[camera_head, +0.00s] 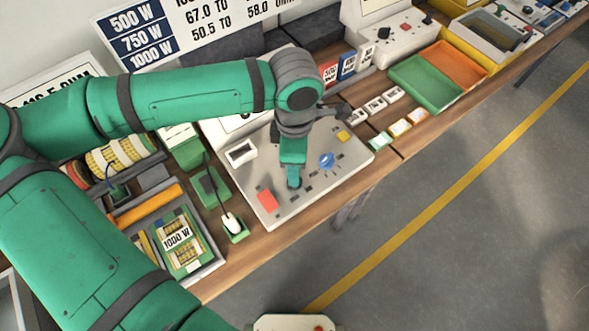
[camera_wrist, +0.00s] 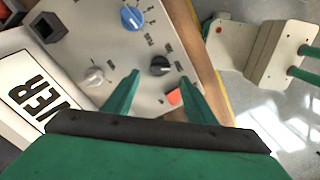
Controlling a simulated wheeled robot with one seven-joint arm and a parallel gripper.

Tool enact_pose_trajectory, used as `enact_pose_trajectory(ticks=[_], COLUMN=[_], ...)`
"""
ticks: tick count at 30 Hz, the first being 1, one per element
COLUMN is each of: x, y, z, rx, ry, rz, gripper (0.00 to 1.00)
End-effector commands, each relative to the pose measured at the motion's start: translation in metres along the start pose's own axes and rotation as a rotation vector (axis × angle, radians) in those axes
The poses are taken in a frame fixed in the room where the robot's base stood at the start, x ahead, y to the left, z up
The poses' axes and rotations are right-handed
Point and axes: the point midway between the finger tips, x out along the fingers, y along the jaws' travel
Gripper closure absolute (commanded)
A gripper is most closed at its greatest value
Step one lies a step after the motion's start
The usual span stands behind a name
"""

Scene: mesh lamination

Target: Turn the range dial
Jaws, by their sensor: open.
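A grey instrument panel (camera_head: 325,190) lies on the bench and carries several dials. A blue dial (camera_head: 326,160) is right of my gripper (camera_head: 293,183) in the head view; it also shows at the top of the wrist view (camera_wrist: 132,17). In the wrist view a black dial (camera_wrist: 160,65) appears between the fingertips of my open, empty gripper (camera_wrist: 160,77). I cannot tell whether the fingers are around it or above it. A pale dial (camera_wrist: 95,75) is left of the left finger. The labels are too small to tell which is the range dial.
A red block (camera_head: 267,200) sits on the panel near my gripper. A white-framed socket (camera_head: 240,152) and a yellow button (camera_head: 344,136) are also on the panel. A green tray (camera_head: 425,82) stands to the right. A tray marked 1000 W (camera_head: 217,262) is at the left.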

Motion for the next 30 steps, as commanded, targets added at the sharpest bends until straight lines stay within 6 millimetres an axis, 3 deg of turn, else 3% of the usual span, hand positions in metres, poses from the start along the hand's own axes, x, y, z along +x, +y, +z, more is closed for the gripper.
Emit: enact_pose_trajectory(ticks=[3, 9, 30], x=[-0.017, -0.03, -0.031], y=[0.001, 0.0, 0.0], z=[0.0, 0.0, -0.001], rx=[-0.001, -0.001, -0.003], ry=[0.001, -0.001, -0.001], rz=[0.002, 0.001, 0.0], gripper=[0.49, 0.49, 0.49])
